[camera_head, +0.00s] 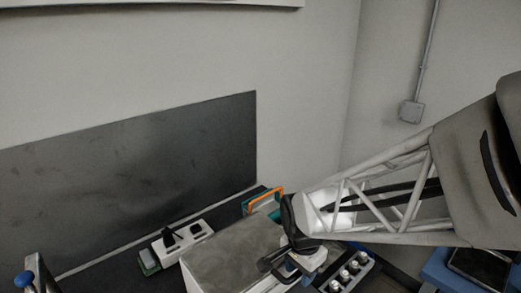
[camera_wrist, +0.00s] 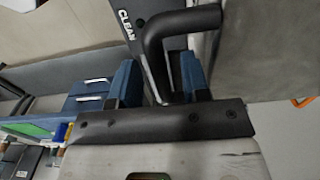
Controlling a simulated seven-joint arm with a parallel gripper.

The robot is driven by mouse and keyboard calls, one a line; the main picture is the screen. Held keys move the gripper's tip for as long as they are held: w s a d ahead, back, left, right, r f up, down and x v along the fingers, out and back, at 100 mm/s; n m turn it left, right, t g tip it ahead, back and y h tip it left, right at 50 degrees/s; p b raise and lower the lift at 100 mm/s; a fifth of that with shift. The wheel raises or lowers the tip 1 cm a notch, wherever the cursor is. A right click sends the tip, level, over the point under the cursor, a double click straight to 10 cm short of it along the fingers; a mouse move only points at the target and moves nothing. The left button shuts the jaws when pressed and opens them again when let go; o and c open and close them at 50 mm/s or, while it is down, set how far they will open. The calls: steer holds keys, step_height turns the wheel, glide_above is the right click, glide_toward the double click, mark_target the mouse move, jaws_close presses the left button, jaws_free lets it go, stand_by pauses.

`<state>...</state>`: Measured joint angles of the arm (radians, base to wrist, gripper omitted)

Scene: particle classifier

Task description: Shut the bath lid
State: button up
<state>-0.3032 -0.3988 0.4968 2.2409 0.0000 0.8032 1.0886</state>
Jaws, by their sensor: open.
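The bath is a grey box (camera_head: 228,258) on the dark bench in the head view, with a flat, stained top. Its grey metal surface also fills the upper right of the wrist view (camera_wrist: 262,50). A bent black handle (camera_wrist: 181,24) sticks out from it. My gripper (camera_wrist: 162,82) has its two blue fingers apart, with the lower part of the handle between or just beyond them; contact cannot be told. In the head view my gripper (camera_head: 290,268) is at the box's right end, partly hidden by my arm. How far the lid is open is unclear.
A white power strip (camera_head: 182,239) with a black plug lies left of the box. An orange-edged item (camera_head: 265,199) stands behind it. A rack of capped vials (camera_head: 346,273) is close on the right. A black panel (camera_head: 140,165) backs the bench.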

steer(key=shift+r, duration=2.55)
steer(key=s+d+r+n+t, duration=0.2)
steer(key=s+d+r+n, duration=0.6)
steer(key=s+d, duration=0.3)
steer(key=shift+s+d+r+n+t, duration=0.35)
steer(key=shift+d+r, duration=0.5)
steer(key=shift+d, duration=0.3)
